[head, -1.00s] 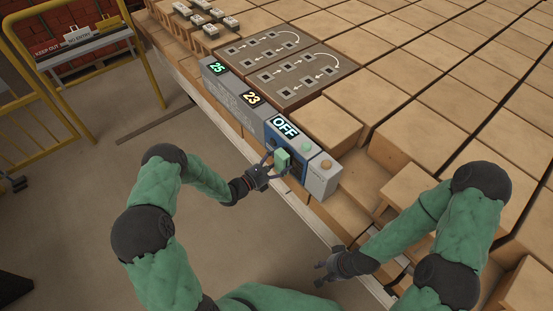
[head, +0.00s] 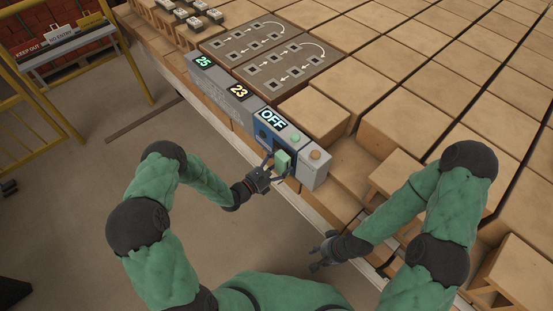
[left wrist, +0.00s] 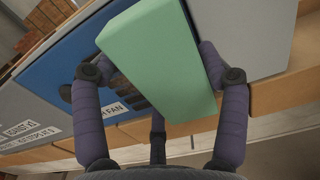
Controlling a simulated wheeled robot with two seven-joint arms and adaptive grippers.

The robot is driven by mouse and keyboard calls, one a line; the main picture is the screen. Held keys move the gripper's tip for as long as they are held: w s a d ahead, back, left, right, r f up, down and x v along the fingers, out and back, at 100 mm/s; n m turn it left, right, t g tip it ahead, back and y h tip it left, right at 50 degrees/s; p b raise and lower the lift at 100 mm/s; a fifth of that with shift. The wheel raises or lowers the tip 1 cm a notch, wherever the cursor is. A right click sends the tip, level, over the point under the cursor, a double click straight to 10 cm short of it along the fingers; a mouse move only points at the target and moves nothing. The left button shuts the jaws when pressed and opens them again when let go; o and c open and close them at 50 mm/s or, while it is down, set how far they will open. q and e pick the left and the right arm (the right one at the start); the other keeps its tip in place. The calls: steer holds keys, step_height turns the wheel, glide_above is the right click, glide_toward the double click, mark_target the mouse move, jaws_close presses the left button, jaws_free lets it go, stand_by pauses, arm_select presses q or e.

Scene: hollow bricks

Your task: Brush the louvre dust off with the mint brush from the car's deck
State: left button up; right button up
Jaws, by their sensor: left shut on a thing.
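The mint brush (head: 282,160) is a pale green block, held in my left gripper (head: 270,172) at the front of the grey box marked OFF (head: 316,173). In the left wrist view the brush (left wrist: 150,50) sits between my purple fingers, with its broad side facing the camera. Dark louvre slats (left wrist: 131,92) show just behind it on the blue panel (left wrist: 60,75); the brush hides most of them. Whether it touches them, and any dust, I cannot tell. My right gripper (head: 322,252) is empty, fingers spread, in front of the car's edge.
Grey units showing 25 (head: 203,62) and 23 (head: 238,91) stand left of the OFF box. Tan hollow bricks (head: 380,133) fill the deck behind. A yellow rail (head: 120,55) stands at the far left.

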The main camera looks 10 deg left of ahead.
arm_select(q)
steer(key=shift+s+d, duration=0.45)
steer(key=shift+d, duration=0.05)
steer(key=shift+a, duration=0.1)
steer(key=shift+p+v, duration=0.75)
steer(key=shift+v, duration=2.2)
steer(key=v, duration=0.3)
